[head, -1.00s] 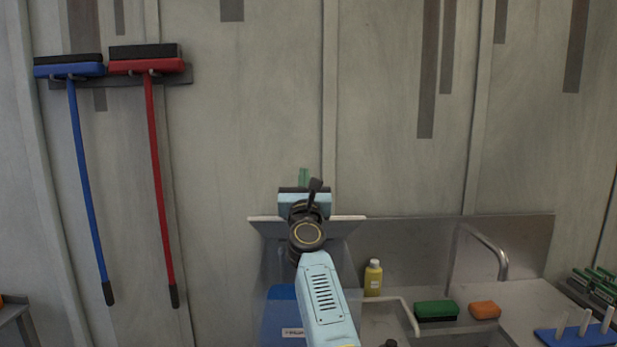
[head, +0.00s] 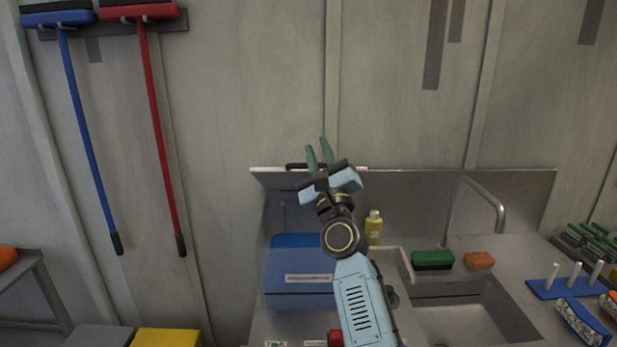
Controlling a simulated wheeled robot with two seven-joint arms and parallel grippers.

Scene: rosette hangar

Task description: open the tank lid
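A blue tank (head: 300,291) with a white label on its front stands at the left end of the steel sink unit, partly behind my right arm. A grey panel with a pale top edge (head: 265,171), apparently the tank lid, stands raised above and behind it. A black bar like a handle (head: 294,166) shows at its top edge. My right gripper (head: 319,147) is in front of this edge, its two green fingers pointing up with a narrow gap and nothing seen between them. I cannot tell whether they touch the lid. My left gripper is out of view.
A yellow bottle (head: 374,227), a green brush (head: 432,260) and an orange sponge (head: 480,259) stand behind the sink basin (head: 460,310). A tap (head: 497,208) arches at the right. A blue peg rack (head: 560,289) is further right.

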